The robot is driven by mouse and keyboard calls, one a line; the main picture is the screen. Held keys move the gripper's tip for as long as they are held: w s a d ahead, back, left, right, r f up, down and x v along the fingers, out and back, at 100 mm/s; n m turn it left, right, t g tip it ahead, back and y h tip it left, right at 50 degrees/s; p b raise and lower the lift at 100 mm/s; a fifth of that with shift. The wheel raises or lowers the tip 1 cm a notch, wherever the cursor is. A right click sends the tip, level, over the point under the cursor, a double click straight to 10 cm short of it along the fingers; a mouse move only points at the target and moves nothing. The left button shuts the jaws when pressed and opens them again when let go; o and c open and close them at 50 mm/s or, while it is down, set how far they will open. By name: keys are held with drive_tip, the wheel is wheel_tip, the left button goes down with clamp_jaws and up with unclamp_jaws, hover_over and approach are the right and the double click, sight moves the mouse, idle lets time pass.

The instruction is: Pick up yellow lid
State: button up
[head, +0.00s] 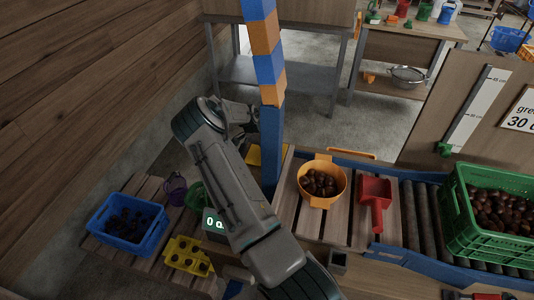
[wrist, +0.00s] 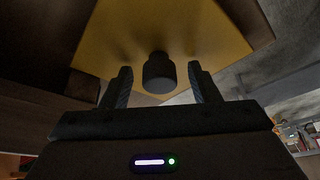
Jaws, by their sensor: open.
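The yellow lid (wrist: 185,28) fills the top of the wrist view as a flat yellow plate with a dark round knob (wrist: 159,73). My gripper (wrist: 163,82) is open, with one finger on each side of the knob. A gap shows between each finger and the knob. In the head view only a small yellow piece (head: 254,156), seemingly the lid, shows beside the blue post. My arm and the post hide the rest of it and much of my gripper there.
A tall blue and orange post (head: 270,125) stands close to my arm. A blue crate (head: 100,226), a yellow holed block (head: 187,256) and a scale display (head: 213,222) are left. An orange bowl (head: 322,196) of chestnuts, a red scoop (head: 375,190) and a green crate (head: 488,247) are right.

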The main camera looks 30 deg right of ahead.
drive_tip(key=c, duration=1.1)
drive_tip(key=shift+r, duration=0.1)
